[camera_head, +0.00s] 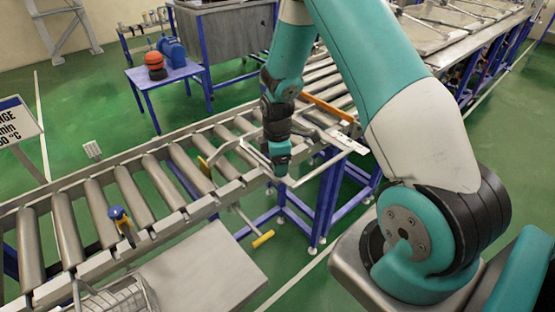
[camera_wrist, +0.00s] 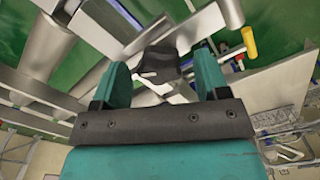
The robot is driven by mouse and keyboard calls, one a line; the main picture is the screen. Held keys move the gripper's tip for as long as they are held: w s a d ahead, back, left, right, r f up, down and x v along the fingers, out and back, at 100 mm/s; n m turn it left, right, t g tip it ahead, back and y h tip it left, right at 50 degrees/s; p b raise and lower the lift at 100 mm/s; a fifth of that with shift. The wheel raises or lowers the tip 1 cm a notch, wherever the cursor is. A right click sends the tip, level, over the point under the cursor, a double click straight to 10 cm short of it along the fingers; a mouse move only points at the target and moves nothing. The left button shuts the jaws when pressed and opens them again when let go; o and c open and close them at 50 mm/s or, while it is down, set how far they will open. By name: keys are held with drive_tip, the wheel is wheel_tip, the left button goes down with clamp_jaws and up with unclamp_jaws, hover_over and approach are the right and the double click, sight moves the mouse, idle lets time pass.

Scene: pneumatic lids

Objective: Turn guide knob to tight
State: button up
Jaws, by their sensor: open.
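A dark knob (camera_wrist: 158,66), which looks like the guide knob, shows in the wrist view between my fingers, on or beside pale metal bars of the conveyor. My gripper (camera_wrist: 161,60) is open, with one teal finger on each side of the knob. Gaps show between fingers and knob, and I cannot tell how far the fingertips reach past it. In the head view my gripper (camera_head: 281,174) points down at the near rail of the roller conveyor (camera_head: 150,198). The knob cannot be made out there. Whether it is tight or loose does not show.
A lever with a yellow grip (camera_head: 263,239) sticks out below the near rail, left of my gripper. A blue and yellow part (camera_head: 121,217) sits on that rail further left. A grey plate (camera_head: 205,268) lies in front. A blue table (camera_head: 165,72) stands behind.

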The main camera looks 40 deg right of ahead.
drive_tip(key=shift+c, duration=0.2)
drive_tip(key=c, duration=0.9)
